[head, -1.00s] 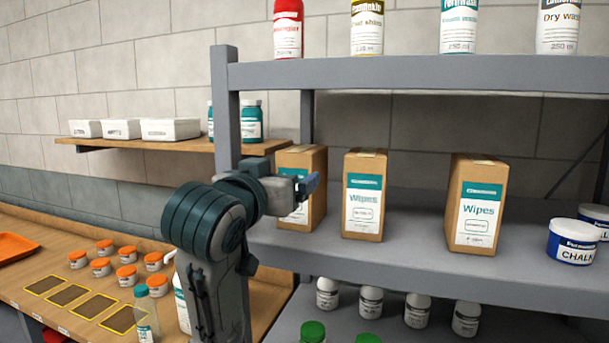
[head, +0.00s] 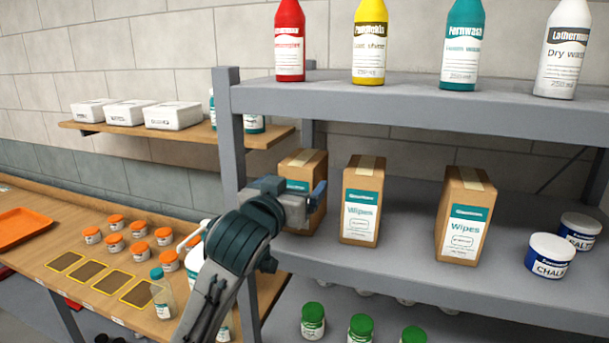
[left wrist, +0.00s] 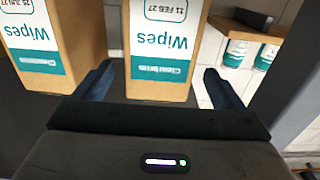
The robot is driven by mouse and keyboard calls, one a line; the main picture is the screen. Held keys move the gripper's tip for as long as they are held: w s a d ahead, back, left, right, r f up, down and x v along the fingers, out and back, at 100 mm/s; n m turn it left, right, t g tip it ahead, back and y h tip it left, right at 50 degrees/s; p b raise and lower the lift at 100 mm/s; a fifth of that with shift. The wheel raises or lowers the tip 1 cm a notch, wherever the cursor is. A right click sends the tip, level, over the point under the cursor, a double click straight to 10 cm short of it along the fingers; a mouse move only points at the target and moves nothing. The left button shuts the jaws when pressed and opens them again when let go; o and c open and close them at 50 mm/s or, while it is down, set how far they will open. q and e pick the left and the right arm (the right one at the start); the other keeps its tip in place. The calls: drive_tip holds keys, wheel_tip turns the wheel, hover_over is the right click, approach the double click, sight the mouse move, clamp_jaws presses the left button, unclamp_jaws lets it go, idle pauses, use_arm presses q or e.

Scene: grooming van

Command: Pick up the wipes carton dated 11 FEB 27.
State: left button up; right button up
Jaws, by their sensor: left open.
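The wipes carton dated 11 FEB 27 (left wrist: 163,50) shows upside down in the left wrist view, a brown box with a white and teal label. It is the leftmost carton (head: 312,167) on the middle shelf in the head view, partly hidden by my left gripper (head: 310,197). My left gripper is open in front of this carton, with the carton between its fingers in the wrist view. Contact cannot be told. Two more wipes cartons, a middle one (head: 361,200) and a right one (head: 465,215), stand upright on the same shelf. My right gripper is not in view.
A grey shelf post (head: 232,140) stands just left of the gripper. The upper shelf (head: 420,95) holds several bottles above the cartons. Two white and blue tubs (head: 550,257) stand at the right. A wooden bench (head: 60,235) with several orange-lidded jars lies at the left.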

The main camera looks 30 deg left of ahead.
use_arm(q)
drive_tip(key=shift+w+p, duration=0.25)
drive_tip(key=shift+p, duration=0.2)
drive_tip(key=p+x, duration=0.2)
drive_tip(key=x, duration=0.2)
drive_tip(key=shift+w+p, duration=0.2)
drive_tip(key=shift+p, duration=0.2)
drive_tip(key=shift+w+a+f, duration=0.1)
drive_tip(key=shift+w+f, duration=0.05)
drive_tip(key=shift+w, duration=0.1)
drive_tip(key=shift+c, duration=0.4)
drive_tip(key=c, duration=1.1)
drive_tip(key=shift+c, duration=1)
